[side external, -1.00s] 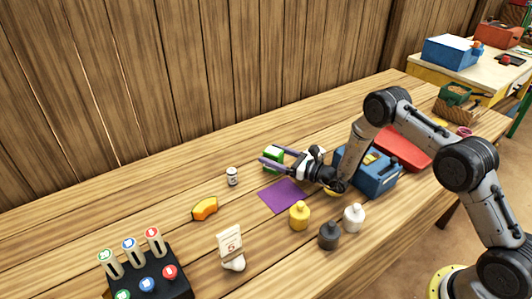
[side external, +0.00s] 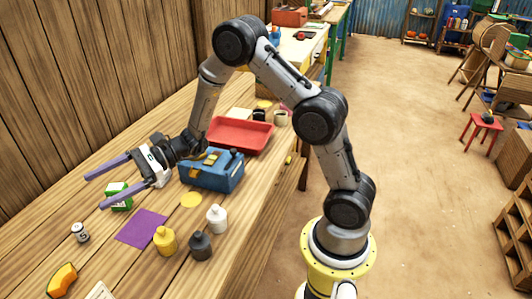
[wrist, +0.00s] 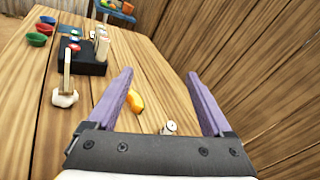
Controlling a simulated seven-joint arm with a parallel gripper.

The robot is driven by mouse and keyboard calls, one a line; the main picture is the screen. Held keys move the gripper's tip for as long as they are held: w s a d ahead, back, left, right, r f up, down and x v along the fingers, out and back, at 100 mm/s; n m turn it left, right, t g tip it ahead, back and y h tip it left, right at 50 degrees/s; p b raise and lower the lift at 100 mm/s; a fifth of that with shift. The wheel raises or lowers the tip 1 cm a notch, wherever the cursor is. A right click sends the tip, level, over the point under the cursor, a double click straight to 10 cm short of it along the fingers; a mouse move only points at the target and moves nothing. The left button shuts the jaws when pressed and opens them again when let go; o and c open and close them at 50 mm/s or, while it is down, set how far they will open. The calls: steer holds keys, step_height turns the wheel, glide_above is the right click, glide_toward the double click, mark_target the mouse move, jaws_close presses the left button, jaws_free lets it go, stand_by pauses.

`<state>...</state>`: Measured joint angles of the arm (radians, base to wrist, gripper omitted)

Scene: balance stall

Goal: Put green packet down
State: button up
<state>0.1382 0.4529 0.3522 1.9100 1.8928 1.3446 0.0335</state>
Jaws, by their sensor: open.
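The green packet (side external: 119,199), green with a white part, sits on the wooden table near the back wall, beyond the purple square (side external: 142,228) and off it. My gripper (side external: 95,191) is open, with its two purple fingers spread wide and nothing held between them. In the side external view one finger passes across the packet; whether it touches the packet I cannot tell.
A blue box (side external: 212,172) and a red tray (side external: 240,134) stand right of my gripper. Yellow (side external: 165,241), dark (side external: 200,246) and white (side external: 216,218) bottles stand near the front edge. A small jar (side external: 80,232) and an orange piece (side external: 61,280) lie left.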

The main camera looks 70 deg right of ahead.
steer(key=s+r+n+g+h, duration=0.35)
steer(key=s+n, duration=0.25)
steer(key=s, duration=0.5)
steer(key=s+r+n+g+h, duration=0.2)
steer(key=s+r+n+g, duration=0.15)
steer(key=s+n, duration=0.55)
steer(key=s+d+n+t+h, duration=0.4)
steer(key=s+d+h, duration=0.5)
steer(key=s+d, duration=0.3)
steer(key=shift+s+d+n, duration=0.15)
steer(key=shift+d+n, duration=0.25)
steer(key=shift+d, duration=0.55)
